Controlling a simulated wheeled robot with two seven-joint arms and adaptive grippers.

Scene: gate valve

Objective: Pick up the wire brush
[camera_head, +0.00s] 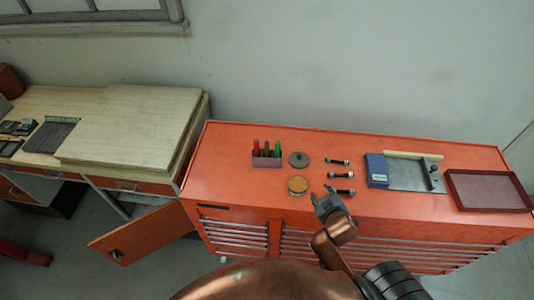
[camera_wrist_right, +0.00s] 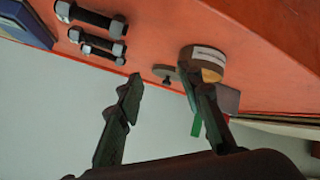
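No wire brush can be made out for certain. A pale wooden strip (camera_head: 418,155), possibly its handle, lies along the back of a grey plate (camera_head: 405,178) on the orange cabinet; its bristles cannot be made out. My right gripper (camera_head: 322,193) is above the cabinet's front part, left of the strip and nearer the front edge. In the right wrist view its two fingers (camera_wrist_right: 160,76) are spread apart with nothing between them. My left gripper is not in view.
On the orange cabinet (camera_head: 225,165) stand a holder with red and green handles (camera_head: 266,161), a grey disc (camera_head: 299,159), a round tin (camera_head: 297,185), three bolts (camera_head: 338,175), a blue box (camera_head: 376,170) and a brown tray (camera_head: 487,190). A wooden bench (camera_head: 130,125) is left.

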